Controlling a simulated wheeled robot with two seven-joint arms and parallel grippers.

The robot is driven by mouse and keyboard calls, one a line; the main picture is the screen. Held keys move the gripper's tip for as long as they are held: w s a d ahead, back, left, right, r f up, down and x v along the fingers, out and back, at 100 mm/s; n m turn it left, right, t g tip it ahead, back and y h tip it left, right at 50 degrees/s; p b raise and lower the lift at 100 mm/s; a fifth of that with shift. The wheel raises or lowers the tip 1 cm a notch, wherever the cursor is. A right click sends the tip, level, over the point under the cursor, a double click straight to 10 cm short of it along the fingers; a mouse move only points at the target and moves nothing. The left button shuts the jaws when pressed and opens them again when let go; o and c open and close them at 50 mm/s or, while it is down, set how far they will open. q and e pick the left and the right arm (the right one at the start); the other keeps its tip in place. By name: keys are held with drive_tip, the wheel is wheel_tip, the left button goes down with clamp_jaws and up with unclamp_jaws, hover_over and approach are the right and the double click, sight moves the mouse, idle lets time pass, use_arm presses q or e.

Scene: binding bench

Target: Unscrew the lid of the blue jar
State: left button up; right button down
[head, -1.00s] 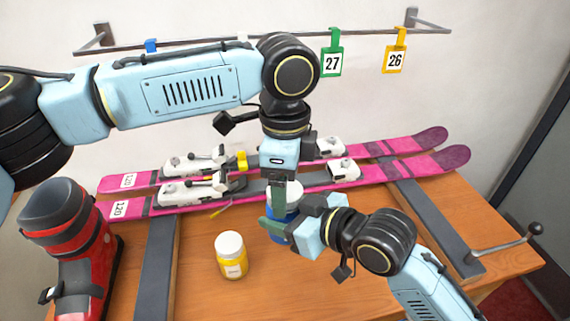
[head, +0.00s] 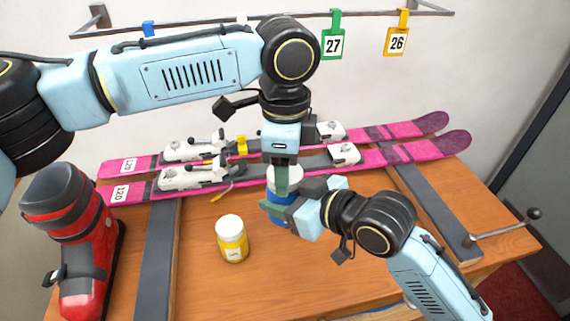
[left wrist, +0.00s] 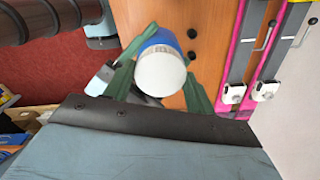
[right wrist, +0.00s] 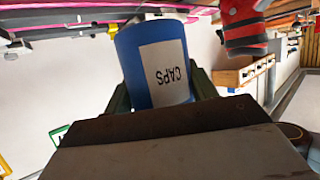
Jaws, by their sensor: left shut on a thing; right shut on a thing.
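My right gripper (head: 274,209) comes in from the right and is shut on the jar's body. I cannot tell whether there is a gap between lid and body.
A yellow jar with a white lid (head: 232,240) stands left of the blue jar. Pink skis (head: 400,154) lie behind on dark supports (head: 154,255). A red ski boot (head: 85,245) is at the left. A crank handle (head: 505,229) is at the right edge. Tags hang from the wall rail.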

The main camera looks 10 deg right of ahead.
use_arm(q)
drive_tip(key=shift+n, duration=0.5)
drive_tip(key=shift+w, duration=0.1)
drive_tip(key=shift+r, duration=0.25)
drive_tip(key=shift+r, duration=0.85)
